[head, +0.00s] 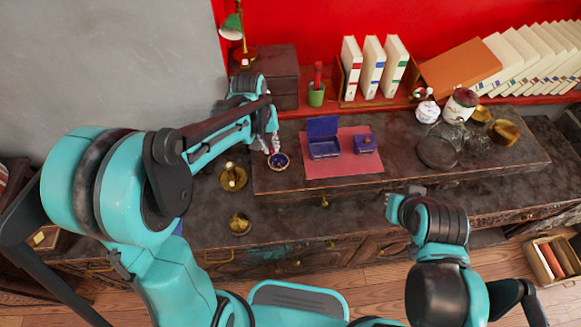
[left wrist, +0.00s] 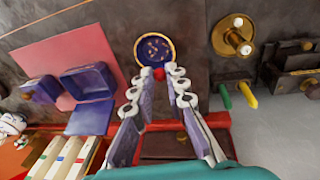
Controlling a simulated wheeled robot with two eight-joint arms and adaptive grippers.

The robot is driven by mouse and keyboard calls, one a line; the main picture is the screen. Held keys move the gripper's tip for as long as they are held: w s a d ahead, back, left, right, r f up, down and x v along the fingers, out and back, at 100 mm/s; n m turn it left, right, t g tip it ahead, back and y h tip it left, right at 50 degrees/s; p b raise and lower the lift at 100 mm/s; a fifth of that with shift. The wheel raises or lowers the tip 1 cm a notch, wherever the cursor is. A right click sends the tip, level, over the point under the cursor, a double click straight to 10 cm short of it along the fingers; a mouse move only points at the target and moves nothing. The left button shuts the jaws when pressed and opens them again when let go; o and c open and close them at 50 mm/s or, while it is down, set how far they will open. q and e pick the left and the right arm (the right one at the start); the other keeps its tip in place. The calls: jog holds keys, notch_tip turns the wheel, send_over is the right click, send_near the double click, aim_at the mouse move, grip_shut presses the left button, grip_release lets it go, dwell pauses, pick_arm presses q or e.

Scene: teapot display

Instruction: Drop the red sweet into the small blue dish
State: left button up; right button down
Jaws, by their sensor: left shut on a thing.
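The small blue dish (head: 279,161) with a gold rim stands on the dark raised board, left of the pink mat. In the left wrist view the dish (left wrist: 155,49) lies just beyond my fingertips. My left gripper (head: 269,146) is shut on the red sweet (left wrist: 159,73). The sweet shows between the fingertips (left wrist: 160,76) at the dish's near rim in that view. I cannot tell how high it is above the board. In the head view the sweet is too small to make out. My right arm is at the lower right of the head view, and its fingertips are not clear.
A pink mat (head: 318,176) holds an open blue box (head: 323,148) and a smaller blue box (head: 365,143). Brass candle holders (head: 233,177) stand left of the board. A green cup (head: 316,96) and books (head: 372,68) are behind. Glassware and jars stand right.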

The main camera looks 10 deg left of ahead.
pick_arm(q)
jog(key=b, duration=0.5)
send_over(274, 164)
jog(key=shift+s+a+f, duration=0.1)
jog(key=shift+s+f, duration=0.05)
jog(key=shift+f, duration=1.35)
jog(key=shift+s+a+f, duration=0.1)
jog(key=shift+s+f, duration=0.05)
jog(key=shift+f, duration=1.35)
jog(key=shift+p, duration=0.3)
jog(key=o, duration=0.7)
jog(key=shift+o, duration=0.2)
jog(key=shift+r, duration=0.1)
notch_tip(274, 164, up, 12)
jog(key=s+a, duration=0.1)
jog(key=shift+s+a, duration=0.2)
jog(key=shift+s, duration=0.1)
jog(key=shift+s, duration=0.1)
